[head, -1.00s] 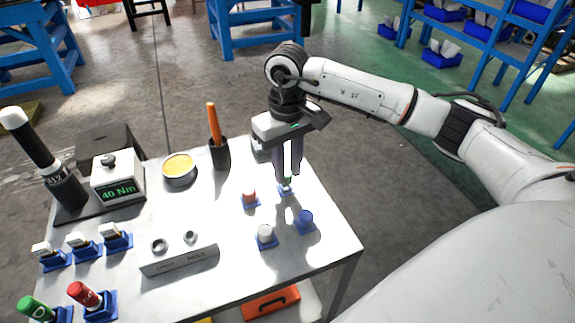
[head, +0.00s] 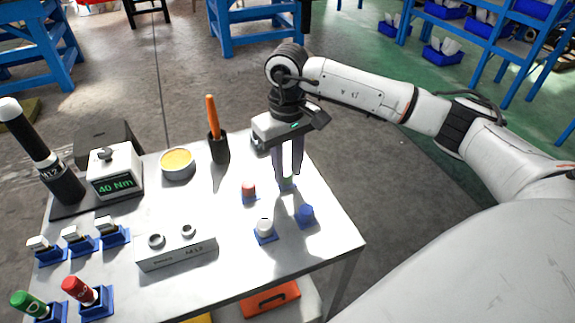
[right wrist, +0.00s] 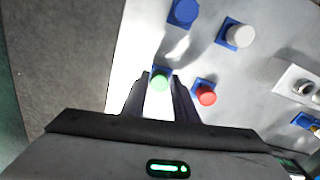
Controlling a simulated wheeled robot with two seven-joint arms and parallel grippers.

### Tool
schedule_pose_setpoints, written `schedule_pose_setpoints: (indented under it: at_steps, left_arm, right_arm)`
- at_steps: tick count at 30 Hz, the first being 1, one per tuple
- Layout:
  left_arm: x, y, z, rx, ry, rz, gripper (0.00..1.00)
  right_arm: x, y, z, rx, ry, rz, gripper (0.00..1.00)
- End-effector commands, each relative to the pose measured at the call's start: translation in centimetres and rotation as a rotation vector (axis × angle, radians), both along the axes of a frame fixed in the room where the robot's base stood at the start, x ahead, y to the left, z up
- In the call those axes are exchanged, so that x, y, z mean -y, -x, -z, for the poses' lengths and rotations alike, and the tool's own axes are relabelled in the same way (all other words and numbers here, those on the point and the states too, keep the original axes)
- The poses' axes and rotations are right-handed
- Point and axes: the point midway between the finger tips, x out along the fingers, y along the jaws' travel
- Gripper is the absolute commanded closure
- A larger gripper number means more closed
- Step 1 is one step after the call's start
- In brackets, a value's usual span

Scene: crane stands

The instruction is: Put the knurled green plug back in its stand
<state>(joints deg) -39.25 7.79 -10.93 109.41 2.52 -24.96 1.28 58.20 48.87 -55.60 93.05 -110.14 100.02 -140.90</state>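A short green plug (right wrist: 160,82) shows between my right fingertips in the right wrist view, over a small blue stand (right wrist: 161,70). I cannot tell whether it is fully seated. My right gripper (right wrist: 159,78) is open, with visible gaps between the fingers and the plug. In the head view my right gripper (head: 289,178) points down at the table's right part, and its fingers mostly hide the plug and its stand (head: 287,187). A longer green handle (head: 27,304) leans in a blue holder at the front left. My left gripper is not in view.
Close by stand a red plug (head: 249,187), a white plug (head: 264,226) and a blue plug (head: 305,212). A grey block (head: 176,254) with rings, a yellow-filled tin (head: 178,163) and a cup (head: 219,150) with an orange handle lie left. The table's right edge is near.

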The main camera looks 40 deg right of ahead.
Motion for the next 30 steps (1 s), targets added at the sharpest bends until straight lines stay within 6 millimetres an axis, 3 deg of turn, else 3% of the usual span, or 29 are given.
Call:
schedule_pose_setpoints:
  at_steps: [1,3,17,30]
  left_arm:
    - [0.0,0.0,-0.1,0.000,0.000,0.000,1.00]
    - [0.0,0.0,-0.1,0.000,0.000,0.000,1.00]
    - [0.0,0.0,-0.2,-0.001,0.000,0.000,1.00]
    - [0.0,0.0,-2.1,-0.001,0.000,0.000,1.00]
  right_arm:
    - [0.0,0.0,-0.1,0.001,0.000,0.001,0.65]
    - [0.0,0.0,-0.1,0.001,0.000,0.001,0.54]
    - [0.0,0.0,-0.2,0.000,0.000,0.000,0.54]
    - [0.0,0.0,-3.4,0.001,0.000,0.001,0.54]
